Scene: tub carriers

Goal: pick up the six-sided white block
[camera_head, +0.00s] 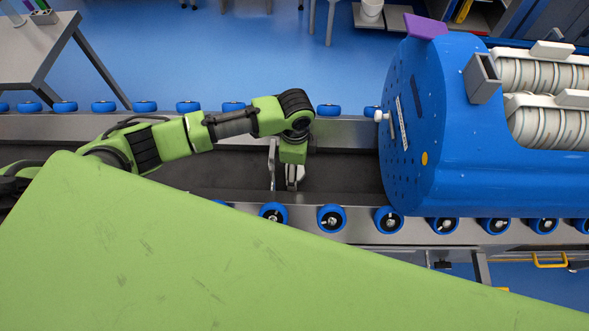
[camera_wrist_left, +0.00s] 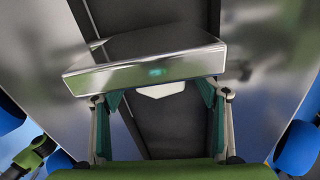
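In the left wrist view, a white piece with an angled lower edge (camera_wrist_left: 160,90) shows just below a shiny metal bar (camera_wrist_left: 148,64). It looks like part of the six-sided white block, but its upper part is hidden, so I cannot be sure of its full shape. My left gripper (camera_wrist_left: 160,102) is open, with its two fingers apart on either side of the white piece and close to the bar. In the head view my left gripper (camera_head: 293,182) points down into the conveyor trough, beside the upright metal plate (camera_head: 272,163). My right gripper is not in view.
A large blue tub (camera_head: 447,130) lies on the conveyor to the right, with a white knob (camera_head: 381,116) on its end face. Blue rollers (camera_head: 331,218) line both conveyor rails. The dark trough (camera_head: 345,172) is clear between gripper and tub. A table (camera_head: 30,50) stands at the upper left.

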